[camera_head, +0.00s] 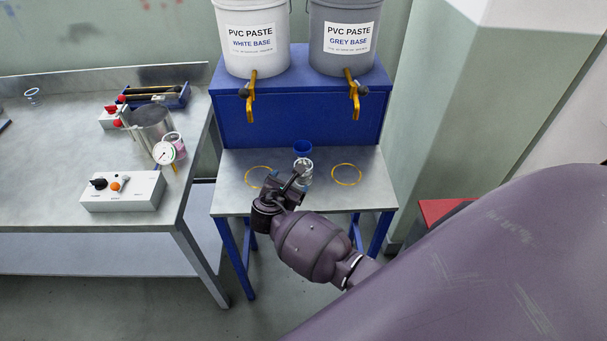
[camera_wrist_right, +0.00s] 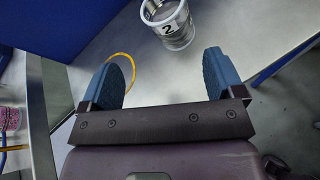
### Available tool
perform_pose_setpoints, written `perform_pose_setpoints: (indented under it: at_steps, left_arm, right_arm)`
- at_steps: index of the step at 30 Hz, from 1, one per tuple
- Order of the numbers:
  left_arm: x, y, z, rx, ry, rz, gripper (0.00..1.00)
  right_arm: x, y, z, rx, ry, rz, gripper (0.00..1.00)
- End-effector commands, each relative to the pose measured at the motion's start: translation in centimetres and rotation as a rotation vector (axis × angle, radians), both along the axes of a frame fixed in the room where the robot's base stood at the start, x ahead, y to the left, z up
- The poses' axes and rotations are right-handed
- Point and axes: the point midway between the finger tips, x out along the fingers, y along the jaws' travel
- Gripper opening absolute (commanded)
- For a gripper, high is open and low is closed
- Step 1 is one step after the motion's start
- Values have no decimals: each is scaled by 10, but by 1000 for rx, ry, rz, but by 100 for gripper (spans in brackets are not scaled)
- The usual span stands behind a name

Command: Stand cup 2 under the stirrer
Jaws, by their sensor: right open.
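Cup 2 (camera_wrist_right: 174,28), a clear cup with a black number 2 on a white label, stands on the steel table, beyond my right gripper's fingertips and between their lines. It also shows in the head view (camera_head: 303,171), partly behind the gripper. My right gripper (camera_wrist_right: 166,78) is open and empty, with blue pads apart; in the head view it (camera_head: 293,184) is low near the table's front middle. My left gripper is out of view.
Yellow rings (camera_head: 346,174) mark the table on either side. Two paste buckets (camera_head: 251,35) with yellow taps stand on a blue stand (camera_head: 299,117). The left bench holds a control box (camera_head: 123,191) and a pinkish cup (camera_head: 178,143).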

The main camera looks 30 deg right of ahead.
Motion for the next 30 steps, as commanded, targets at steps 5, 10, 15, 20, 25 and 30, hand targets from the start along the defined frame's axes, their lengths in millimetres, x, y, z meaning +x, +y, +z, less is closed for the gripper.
perform_pose_setpoints:
  at_steps: [5,10,15,20,25,30]
  left_arm:
    - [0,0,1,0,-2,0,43]
    - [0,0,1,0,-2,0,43]
    - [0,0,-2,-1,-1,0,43]
    - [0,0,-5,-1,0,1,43]
    - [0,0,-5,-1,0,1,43]
    - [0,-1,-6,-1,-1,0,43]
  right_arm:
    - [-7,-6,2,-125,143,20,87]
    - [-7,-7,1,-166,200,45,87]
    - [3,-20,-5,-173,208,49,87]
    - [16,-37,-14,-172,206,50,87]
    - [23,-47,-19,-170,205,49,87]
    - [30,-56,-21,-170,205,48,87]
